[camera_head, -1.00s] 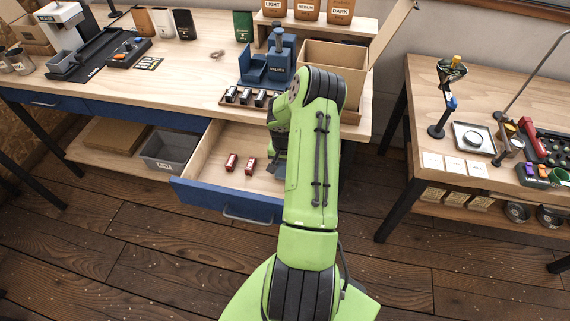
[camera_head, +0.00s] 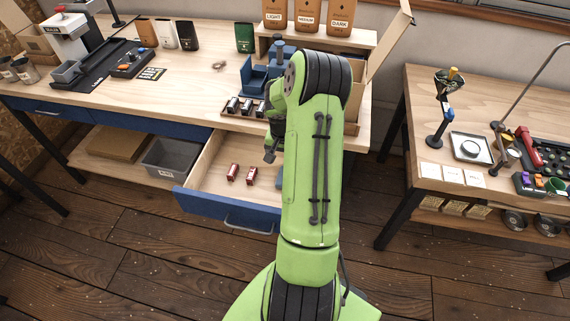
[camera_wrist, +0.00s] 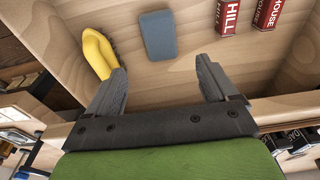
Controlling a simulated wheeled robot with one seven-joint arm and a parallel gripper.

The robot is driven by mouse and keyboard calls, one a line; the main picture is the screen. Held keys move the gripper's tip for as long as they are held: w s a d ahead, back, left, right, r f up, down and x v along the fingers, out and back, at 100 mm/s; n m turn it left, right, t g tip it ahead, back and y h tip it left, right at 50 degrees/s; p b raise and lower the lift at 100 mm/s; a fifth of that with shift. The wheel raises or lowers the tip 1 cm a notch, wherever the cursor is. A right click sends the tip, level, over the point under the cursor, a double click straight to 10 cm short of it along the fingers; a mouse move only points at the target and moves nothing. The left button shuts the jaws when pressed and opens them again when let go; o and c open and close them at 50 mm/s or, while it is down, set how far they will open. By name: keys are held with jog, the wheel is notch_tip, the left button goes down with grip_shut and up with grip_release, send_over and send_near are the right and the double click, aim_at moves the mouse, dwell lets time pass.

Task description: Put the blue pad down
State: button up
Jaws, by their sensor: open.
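The blue pad (camera_wrist: 158,35) is a small grey-blue rounded block lying flat on the wooden floor of the open drawer (camera_head: 185,202) in the wrist view. My gripper (camera_wrist: 158,82) is open, with a finger on each side and nothing between them. The pad lies beyond the fingertips, apart from them.
A yellow curved object (camera_wrist: 93,52) lies left of the pad, close to my left finger. Two red packs (camera_head: 233,172) lie in the drawer; they also show in the wrist view (camera_wrist: 229,14). The wooden counter (camera_head: 200,85) is above the drawer.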

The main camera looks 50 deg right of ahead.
jog(key=w+a+r+n+t+h, duration=0.15)
jog(key=a+r+n, duration=0.45)
jog(key=a+r, duration=1.25)
jog(key=s+a+r+n+t+y, duration=0.1)
jog(key=s+a+r+n, duration=0.2)
jog(key=s+a, duration=0.3)
jog(key=s+a+r+n+t+y, duration=0.1)
jog(key=s+a+r+n+t, duration=0.1)
jog(key=s+a+r+n, duration=0.2)
jog(key=s+a, duration=0.3)
jog(key=a, duration=0.2)
jog(key=shift+s+y, duration=0.15)
jog(key=shift+y, duration=0.2)
jog(key=shift+o, duration=0.5)
jog(key=shift+r+t+p, duration=0.25)
jog(key=shift+r+p, duration=0.5)
jog(key=shift+p, duration=0.05)
jog(key=shift+f, duration=0.25)
